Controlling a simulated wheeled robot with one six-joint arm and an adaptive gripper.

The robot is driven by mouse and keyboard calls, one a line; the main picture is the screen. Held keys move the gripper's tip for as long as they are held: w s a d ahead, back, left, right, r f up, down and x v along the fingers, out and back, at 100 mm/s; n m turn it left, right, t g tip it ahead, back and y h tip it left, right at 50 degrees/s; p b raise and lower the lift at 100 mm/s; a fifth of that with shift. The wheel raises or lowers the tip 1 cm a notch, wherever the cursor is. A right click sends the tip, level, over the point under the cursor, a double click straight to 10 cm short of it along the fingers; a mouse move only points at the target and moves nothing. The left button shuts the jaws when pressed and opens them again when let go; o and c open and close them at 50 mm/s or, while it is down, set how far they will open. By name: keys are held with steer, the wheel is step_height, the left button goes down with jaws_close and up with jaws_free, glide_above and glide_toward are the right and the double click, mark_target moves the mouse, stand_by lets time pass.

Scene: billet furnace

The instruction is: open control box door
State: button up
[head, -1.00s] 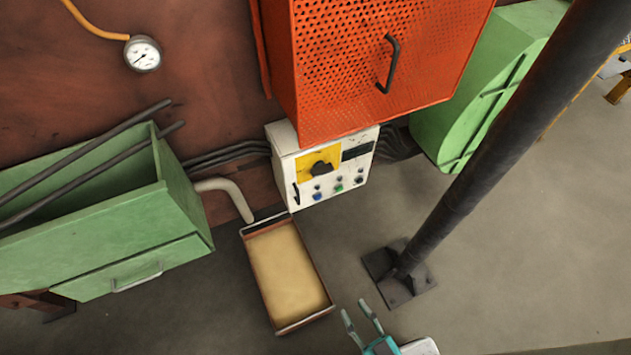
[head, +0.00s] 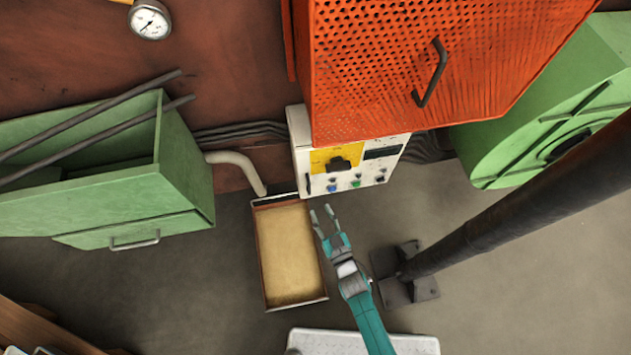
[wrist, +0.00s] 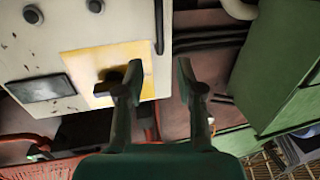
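The white control box (head: 299,150) is on the wall beneath the orange mesh box. Its front door is shut and carries a yellow plate (head: 322,160) with a black rotary knob (head: 340,164), a dark display and several buttons. A small black door handle (head: 308,184) is at the lower left of the front; it also shows near the top middle of the wrist view (wrist: 159,25). My gripper (head: 321,211) is open and empty, just below the box and apart from it. In the wrist view my fingers (wrist: 158,95) frame a gap, the left finger overlapping the knob.
The orange perforated box (head: 400,70) with a dark handle overhangs the control box. A tan tray (head: 288,250) lies on the floor below. A green bin (head: 120,190) is at left, a green rounded housing (head: 550,110) at right. A dark post (head: 500,230) slants in from the right.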

mark_target(310, 188)
steer(key=x, duration=1)
steer(key=shift+w, duration=0.1)
jaws_close()
